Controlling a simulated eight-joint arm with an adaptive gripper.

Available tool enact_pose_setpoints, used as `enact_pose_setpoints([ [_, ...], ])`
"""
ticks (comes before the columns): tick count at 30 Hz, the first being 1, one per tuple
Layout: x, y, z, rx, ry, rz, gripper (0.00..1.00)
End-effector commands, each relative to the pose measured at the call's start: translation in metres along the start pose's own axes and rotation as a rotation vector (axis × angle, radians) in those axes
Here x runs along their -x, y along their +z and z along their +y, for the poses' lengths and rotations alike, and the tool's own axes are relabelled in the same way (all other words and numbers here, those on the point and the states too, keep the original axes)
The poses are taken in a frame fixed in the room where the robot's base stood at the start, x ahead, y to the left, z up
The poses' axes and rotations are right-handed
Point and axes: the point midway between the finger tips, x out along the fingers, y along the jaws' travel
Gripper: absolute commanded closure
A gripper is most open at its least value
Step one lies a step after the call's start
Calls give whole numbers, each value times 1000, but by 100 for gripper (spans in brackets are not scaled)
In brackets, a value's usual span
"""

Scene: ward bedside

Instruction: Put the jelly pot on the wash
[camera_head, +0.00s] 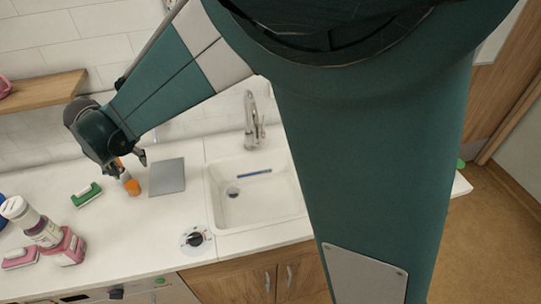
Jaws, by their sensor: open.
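My gripper (130,163) is at the left, over the counter, with its fingers pointing down and apart. Just below it stands a small orange item with a pale upper part (132,187), close to the fingers; I cannot tell whether they touch it. It may be the jelly pot, but it is too small to be sure. A flat grey square (167,177) lies just to its right, bare. The white sink basin (225,208) is farther right, with a blue stick (254,173) inside.
A green-and-white block (86,194) lies left of the orange item. A pink container (66,249), a white-capped bottle (30,221) and a pink block (20,259) crowd the front left. A tap (252,120) rises behind the sink. A dial (196,240) sits in front. A wooden shelf (45,91) juts out upper left.

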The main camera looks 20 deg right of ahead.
Motion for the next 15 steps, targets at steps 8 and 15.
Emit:
enact_pose_setpoints([
  [8, 42, -3, 80, -19, -4, 14, 50],
  [15, 76, 5, 145, -32, -6, 31, 50],
])
